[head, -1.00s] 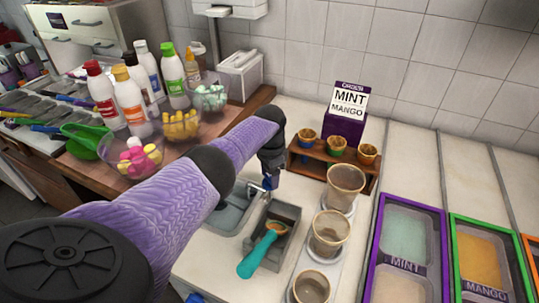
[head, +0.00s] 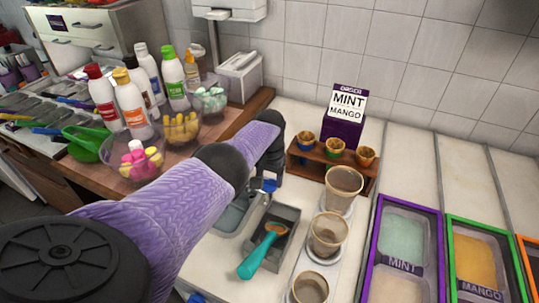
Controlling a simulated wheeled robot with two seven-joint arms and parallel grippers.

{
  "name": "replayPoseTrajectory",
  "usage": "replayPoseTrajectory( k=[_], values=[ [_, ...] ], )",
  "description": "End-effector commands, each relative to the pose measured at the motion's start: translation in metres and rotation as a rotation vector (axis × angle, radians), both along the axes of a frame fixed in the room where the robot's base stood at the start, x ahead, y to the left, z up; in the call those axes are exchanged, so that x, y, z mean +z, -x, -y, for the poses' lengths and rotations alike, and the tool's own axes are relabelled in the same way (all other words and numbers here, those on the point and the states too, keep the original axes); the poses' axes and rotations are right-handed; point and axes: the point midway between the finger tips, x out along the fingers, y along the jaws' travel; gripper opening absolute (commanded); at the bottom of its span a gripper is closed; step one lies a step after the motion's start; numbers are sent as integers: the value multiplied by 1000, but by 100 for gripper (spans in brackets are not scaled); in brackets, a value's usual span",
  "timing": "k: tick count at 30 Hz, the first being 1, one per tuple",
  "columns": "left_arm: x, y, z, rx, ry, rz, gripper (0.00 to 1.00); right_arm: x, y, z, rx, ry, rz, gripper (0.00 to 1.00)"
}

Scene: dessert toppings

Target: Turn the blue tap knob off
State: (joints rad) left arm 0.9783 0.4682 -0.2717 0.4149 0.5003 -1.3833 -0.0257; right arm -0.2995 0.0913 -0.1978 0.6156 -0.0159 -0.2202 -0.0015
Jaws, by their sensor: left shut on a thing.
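The blue tap knob (head: 267,185) shows at the small grey sink (head: 232,215), just below the end of my left arm. My left gripper (head: 271,178) is shut on the blue knob, pointing down from the dark wrist. The wrist and forearm hide most of the tap and part of the sink. The knob's blue part looks wide from side to side.
A grey bin (head: 285,226) with a teal scoop (head: 262,252) sits right of the sink. Bottles (head: 130,105) and topping bowls (head: 133,165) are at left.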

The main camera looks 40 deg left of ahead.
Motion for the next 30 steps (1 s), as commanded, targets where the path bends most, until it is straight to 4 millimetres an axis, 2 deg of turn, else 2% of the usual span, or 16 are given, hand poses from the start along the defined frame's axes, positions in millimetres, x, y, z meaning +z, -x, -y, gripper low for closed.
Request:
replayPoseTrajectory(
  k=[16, 17, 21, 30],
  values=[
    [2, -1, 0, 22, -1, 6, 3, 1, 0, 1, 0, 2, 0, 100],
    [2, -1, 0, 22, -1, 6, 66, 1, 0, 1, 0, 2, 0, 100],
    [1, -1, 0, 21, -1, 4, 96, 1, 0, 1, -1, 2, 0, 100],
    [4, 0, 0, 20, -1, 2, 97, 3, 0, 1, -1, 2, 0, 100]
  ],
)
